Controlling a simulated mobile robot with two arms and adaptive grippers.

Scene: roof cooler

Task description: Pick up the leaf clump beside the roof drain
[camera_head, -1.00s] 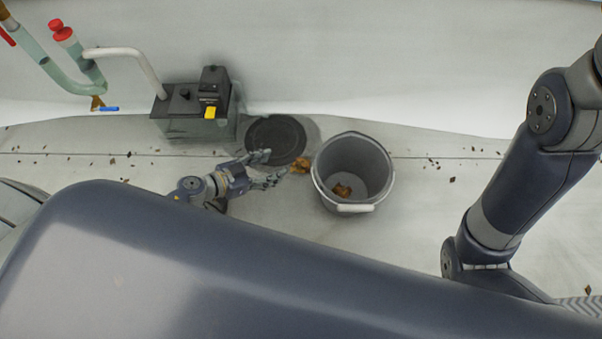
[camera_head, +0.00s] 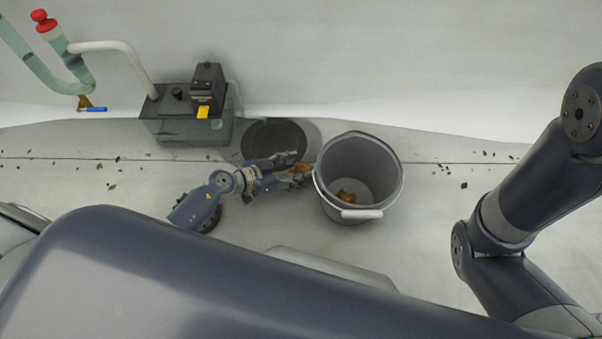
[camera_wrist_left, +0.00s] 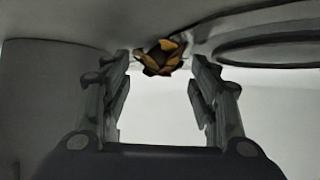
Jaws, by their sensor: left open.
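The leaf clump (camera_head: 301,169), brown and orange, lies on the roof between the round dark roof drain (camera_head: 273,141) and the grey bucket (camera_head: 387,180). My left gripper (camera_head: 293,170) is open, low beside the drain, with its fingertips at the clump and partly covering it. In the left wrist view the clump (camera_wrist_left: 160,57) shows between and just beyond the two spread fingertips (camera_wrist_left: 160,62). I cannot tell whether the fingers touch it. The drain's rim (camera_wrist_left: 270,50) is at the upper right there. My right gripper is out of view.
The bucket stands close to the left fingertips, with brown leaves (camera_head: 346,197) inside. A tank with a black pump box (camera_head: 207,86) and pipes stands behind, at the left. Small leaf bits are scattered along the roof seam. Open roof lies right of the bucket.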

